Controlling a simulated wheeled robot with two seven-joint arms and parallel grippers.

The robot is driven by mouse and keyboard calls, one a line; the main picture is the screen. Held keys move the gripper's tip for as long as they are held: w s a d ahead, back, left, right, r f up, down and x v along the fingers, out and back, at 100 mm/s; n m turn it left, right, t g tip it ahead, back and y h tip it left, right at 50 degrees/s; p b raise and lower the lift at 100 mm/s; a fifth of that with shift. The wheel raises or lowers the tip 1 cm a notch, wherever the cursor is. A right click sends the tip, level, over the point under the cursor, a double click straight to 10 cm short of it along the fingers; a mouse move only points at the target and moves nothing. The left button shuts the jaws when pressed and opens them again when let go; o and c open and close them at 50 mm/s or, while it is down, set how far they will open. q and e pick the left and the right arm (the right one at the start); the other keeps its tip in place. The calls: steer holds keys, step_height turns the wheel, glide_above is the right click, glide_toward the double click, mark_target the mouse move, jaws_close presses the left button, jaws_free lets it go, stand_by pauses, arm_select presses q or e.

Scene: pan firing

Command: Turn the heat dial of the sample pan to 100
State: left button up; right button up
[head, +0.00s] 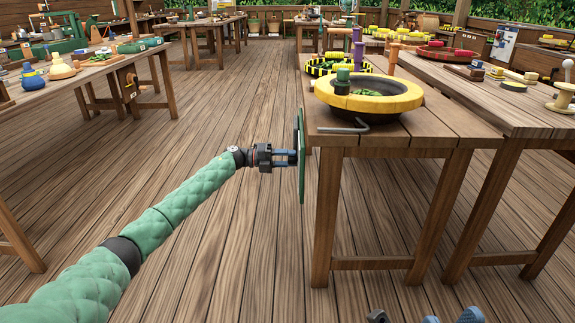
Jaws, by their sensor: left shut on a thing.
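A dark pan with a thick yellow rim (407,101) and green leaves inside sits on the near wooden table; I take it for the sample pan. A thin green panel (302,178) stands almost edge-on at that table's left side. My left gripper (292,158) reaches this panel from the left, its fingers level and shut at its face. What they grip, which I take to be the heat dial, is hidden by the fingers and the steep angle. No number or mark can be read. Parts of my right gripper (455,317) show at the bottom edge, mostly cut off.
A bent grey rod (345,129) lies before the pan. A second pan with a yellow-and-black rim (325,66) stands behind it. Another table (497,113) is close on the right, and one stands at left. The wooden floor (215,215) around my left arm is clear.

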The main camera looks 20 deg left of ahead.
arm_select(q)
steer(key=shift+f+m+b, duration=0.2)
steer(key=shift+m+b, duration=0.35)
steer(key=shift+m, duration=0.25)
steer(key=o, duration=1)
steer(key=shift+c, duration=0.2)
steer(key=shift+r, duration=0.1)
steer(key=shift+a, duration=0.1)
